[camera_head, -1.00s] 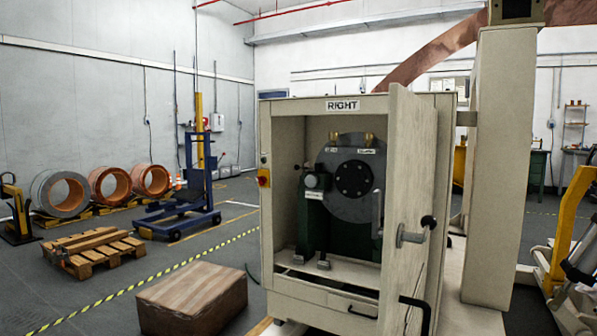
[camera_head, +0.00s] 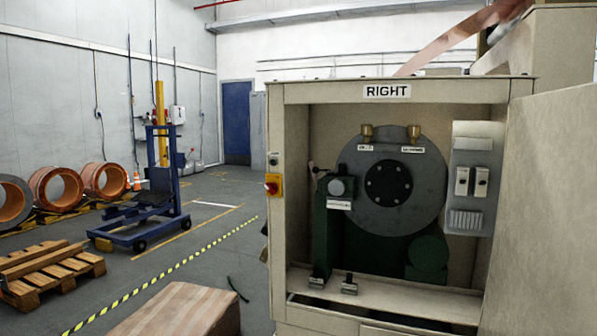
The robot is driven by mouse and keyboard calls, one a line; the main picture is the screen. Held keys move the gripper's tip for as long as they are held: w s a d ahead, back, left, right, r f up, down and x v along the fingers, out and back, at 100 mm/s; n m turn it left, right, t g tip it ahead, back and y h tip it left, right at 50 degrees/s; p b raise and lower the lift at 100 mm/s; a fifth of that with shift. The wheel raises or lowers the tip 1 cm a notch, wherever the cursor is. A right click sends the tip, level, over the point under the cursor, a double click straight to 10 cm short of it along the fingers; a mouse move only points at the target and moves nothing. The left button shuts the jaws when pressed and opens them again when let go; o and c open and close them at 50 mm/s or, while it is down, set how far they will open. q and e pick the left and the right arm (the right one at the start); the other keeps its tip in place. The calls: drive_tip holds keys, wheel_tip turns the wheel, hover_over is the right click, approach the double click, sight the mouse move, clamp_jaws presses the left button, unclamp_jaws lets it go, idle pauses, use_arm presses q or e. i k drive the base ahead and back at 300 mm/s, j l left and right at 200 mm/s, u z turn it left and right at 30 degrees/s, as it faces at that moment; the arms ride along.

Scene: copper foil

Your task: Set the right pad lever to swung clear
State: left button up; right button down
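The open cabinet marked RIGHT (camera_head: 387,91) stands close in front of me. Inside it is a round grey disc (camera_head: 425,185) with a dark bolted hub. A green post (camera_head: 328,240) with a grey round cap stands at the disc's left side. A small lever with a dark knob (camera_head: 314,169) sticks out to the left near the top of this post; it looks like the pad lever, but its exact position is hard to tell. Neither of my grippers is in view.
The pale cabinet door (camera_head: 545,200) stands open at the right edge. A switch box (camera_head: 472,180) is inside at the right. Small pedals (camera_head: 349,285) sit on the cabinet's floor.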

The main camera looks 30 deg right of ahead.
sight(315, 170)
drive_tip(key=i+z, duration=0.25)
drive_tip(key=i, duration=0.2)
drive_tip(key=i+j+z, duration=0.3)
drive_tip(key=i, duration=0.15)
drive_tip(key=i+j+z, duration=0.25)
drive_tip(key=i, duration=0.15)
drive_tip(key=i+z, duration=0.55)
drive_tip(key=u, duration=0.55)
drive_tip(key=i+l, duration=0.05)
drive_tip(key=l, duration=0.05)
